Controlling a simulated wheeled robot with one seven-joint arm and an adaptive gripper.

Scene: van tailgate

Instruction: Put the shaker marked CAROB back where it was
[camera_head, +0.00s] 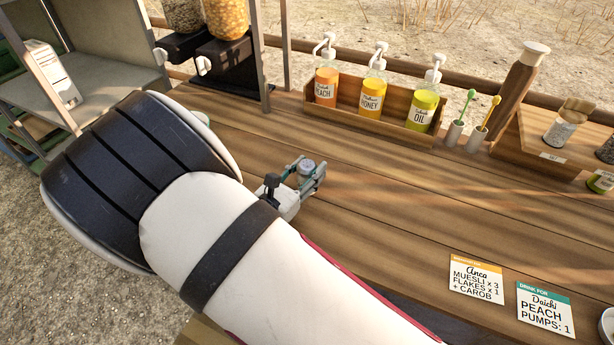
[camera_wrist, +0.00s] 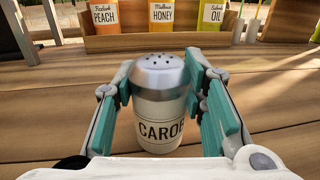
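The CAROB shaker (camera_wrist: 160,112) is a pale cylinder with a grey perforated metal cap and stands upright between the fingers of my gripper (camera_wrist: 160,90). Both teal pads meet its sides in the wrist view. In the head view, the shaker's cap (camera_head: 306,168) shows between the fingers of my gripper (camera_head: 304,178), over the middle of the wooden counter (camera_head: 390,200). Whether its base touches the counter is hard to tell. My arm hides the counter to the left.
A wooden box (camera_head: 400,128) at the back holds PEACH, HONEY and OIL pump bottles. Two small cups (camera_head: 453,134) with spoons stand beside it. A raised wooden rack (camera_head: 535,150) with jars is at right. Two order cards (camera_head: 476,278) lie in front. The counter's middle is clear.

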